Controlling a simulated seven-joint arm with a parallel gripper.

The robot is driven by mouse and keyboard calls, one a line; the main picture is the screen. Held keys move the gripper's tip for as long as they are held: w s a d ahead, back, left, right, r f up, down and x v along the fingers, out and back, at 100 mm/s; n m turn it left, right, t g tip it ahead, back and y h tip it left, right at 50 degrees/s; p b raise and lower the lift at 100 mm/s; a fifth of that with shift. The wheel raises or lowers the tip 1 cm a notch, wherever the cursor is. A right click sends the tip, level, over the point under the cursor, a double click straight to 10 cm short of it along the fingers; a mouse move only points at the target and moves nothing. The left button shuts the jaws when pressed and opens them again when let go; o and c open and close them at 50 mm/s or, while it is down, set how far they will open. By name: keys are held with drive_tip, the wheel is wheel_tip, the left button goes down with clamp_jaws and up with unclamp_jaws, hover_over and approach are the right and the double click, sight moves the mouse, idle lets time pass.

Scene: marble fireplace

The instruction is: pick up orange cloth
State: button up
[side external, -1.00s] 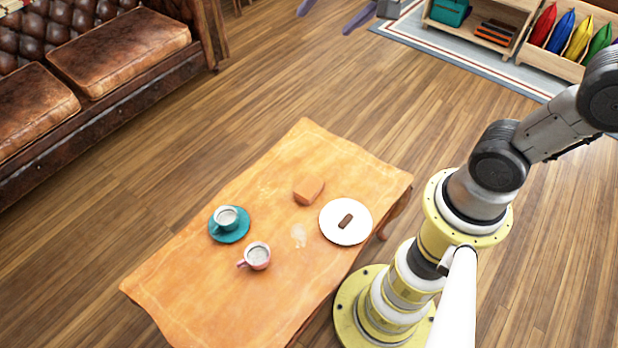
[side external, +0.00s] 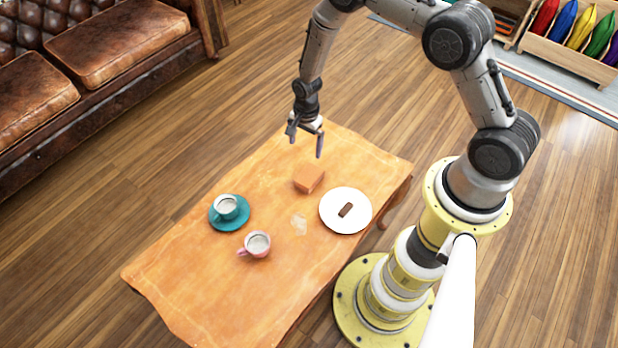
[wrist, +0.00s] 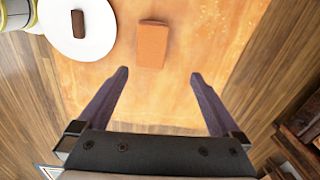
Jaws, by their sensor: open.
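The orange cloth (side external: 309,179) is a small folded block lying on the wooden table, left of the white plate. In the wrist view the cloth (wrist: 152,45) is at the top middle, ahead of the fingertips and roughly between their lines. My gripper (side external: 306,143) is above the far end of the table, apart from the cloth and behind it in the side view. In the wrist view my gripper (wrist: 158,74) has its two purple fingers spread wide with nothing between them.
The white plate (side external: 333,222) with a brown bar (side external: 346,210) is right of the cloth. A cup (side external: 226,207) on a teal saucer (side external: 241,221) and a pink cup (side external: 257,245) stand to the left.

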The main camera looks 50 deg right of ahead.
hover_over(308, 176)
drive_tip(key=f, duration=0.9)
drive_tip(key=shift+s+d+f, duration=0.1)
drive_tip(key=shift+d, duration=0.15)
drive_tip(key=shift+a+f, duration=0.15)
drive_tip(key=shift+f, duration=2.9)
drive_tip(key=c, duration=1.2)
drive_tip(key=shift+c, duration=0.2)
drive_tip(key=shift+r, duration=0.1)
